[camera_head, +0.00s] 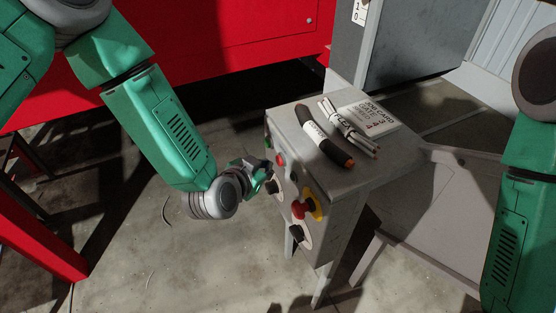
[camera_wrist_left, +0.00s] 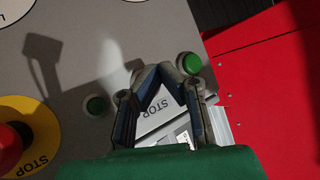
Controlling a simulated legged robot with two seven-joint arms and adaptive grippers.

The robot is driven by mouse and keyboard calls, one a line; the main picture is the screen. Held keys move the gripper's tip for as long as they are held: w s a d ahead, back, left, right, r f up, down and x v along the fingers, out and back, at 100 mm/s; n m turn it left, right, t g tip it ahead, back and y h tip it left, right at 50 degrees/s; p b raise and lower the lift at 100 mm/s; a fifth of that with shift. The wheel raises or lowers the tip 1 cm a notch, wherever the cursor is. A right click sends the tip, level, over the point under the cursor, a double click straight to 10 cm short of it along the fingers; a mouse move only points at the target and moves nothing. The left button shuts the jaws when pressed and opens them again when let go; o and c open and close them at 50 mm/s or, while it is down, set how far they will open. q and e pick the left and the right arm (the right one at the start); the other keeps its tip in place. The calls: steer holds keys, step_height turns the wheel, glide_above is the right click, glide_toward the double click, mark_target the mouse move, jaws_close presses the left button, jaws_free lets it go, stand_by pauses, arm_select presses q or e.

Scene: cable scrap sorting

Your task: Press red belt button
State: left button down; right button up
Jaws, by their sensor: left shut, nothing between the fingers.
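A grey control box (camera_head: 343,185) on legs stands in the middle of the head view. A small red button (camera_head: 280,160) sits on its front panel, just beside my left gripper (camera_head: 266,172). In the left wrist view the left gripper (camera_wrist_left: 158,72) has its fingertips together over the panel, with nothing between them. A white STOP label (camera_wrist_left: 163,108) shows between the finger links. The small red button is not visible there; the fingers may hide it. I cannot tell whether the fingertips touch it. My right gripper is out of view.
A red mushroom button on a yellow STOP plate (camera_head: 316,207) and black knobs share the panel. Green buttons (camera_wrist_left: 192,63) flank the fingers in the wrist view. A dark cable piece (camera_head: 323,140), pale cables (camera_head: 347,128) and a sign (camera_head: 374,117) lie on top.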

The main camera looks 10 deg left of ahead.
arm_select(q)
steer(key=s+a, duration=0.2)
steer(key=a, duration=0.2)
steer(key=shift+s+a+p, duration=0.1)
steer(key=shift+s+p, duration=0.25)
steer(key=shift+s, duration=0.05)
stand_by(0.5)
steer(key=s+a+f+n+g+y, duration=0.1)
steer(key=s+a+f+n+g, duration=0.1)
steer(key=s, duration=0.7)
steer(key=s+a+f+n+g+y+b, duration=0.1)
steer(key=s+a+f+g, duration=0.4)
steer(key=s, duration=0.5)
steer(key=s+a+f+n+g+y+b, duration=0.1)
steer(key=s+a+f+n+g, duration=0.1)
steer(key=s+a+f+g, duration=0.2)
steer(key=s+a+f, duration=0.2)
steer(key=s+f, duration=0.2)
steer(key=s, duration=0.2)
steer(key=shift+s+a+n+y, duration=0.25)
steer(key=shift+a+n+y, duration=0.1)
steer(key=shift+n+y, duration=0.05)
steer(key=shift+w, duration=0.15)
steer(key=c, duration=2.2)
jaws_free()
